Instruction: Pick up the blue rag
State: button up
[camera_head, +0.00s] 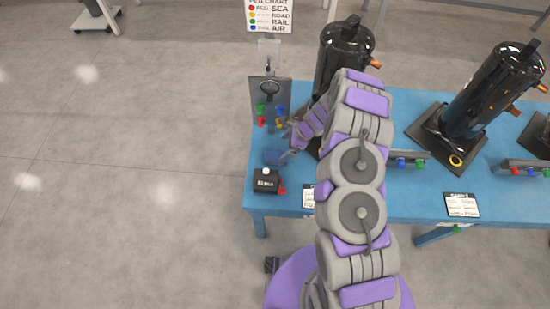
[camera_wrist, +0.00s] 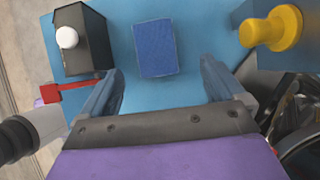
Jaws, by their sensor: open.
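The blue rag (camera_wrist: 155,48) is a darker blue rectangle lying flat on the lighter blue table (camera_wrist: 122,40). In the wrist view it sits at the top middle, ahead of the gap between my fingers. In the head view the rag (camera_head: 273,157) is a small dark blue patch at the left end of the table. My gripper (camera_wrist: 160,85) is open with nothing between its two blue-grey fingers. In the head view my gripper (camera_head: 287,150) is beside the rag, partly hidden by my wrist.
A black box (camera_wrist: 82,38) with a white knob and red lever stands left of the rag. A yellow knob (camera_wrist: 272,28) is at the right. In the head view, black compressors (camera_head: 490,90) stand on the table, with coloured fittings (camera_head: 403,162) and a label card (camera_head: 461,205). Left floor is clear.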

aim_at(276, 155)
jog(key=shift+s+b+x, duration=0.15)
jog(key=shift+b+x, duration=0.25)
jog(key=shift+x, duration=1.5)
jog(key=shift+s+b+x, duration=0.15)
jog(key=shift+b+x, duration=0.25)
jog(key=shift+x, duration=1.45)
jog(key=shift+r, duration=0.1)
jog(key=shift+c, duration=0.4)
jog(key=c, duration=1.1)
jog(key=shift+o, duration=0.2)
notch_tip(276, 155, up, 10)
jog(key=p, duration=0.2)
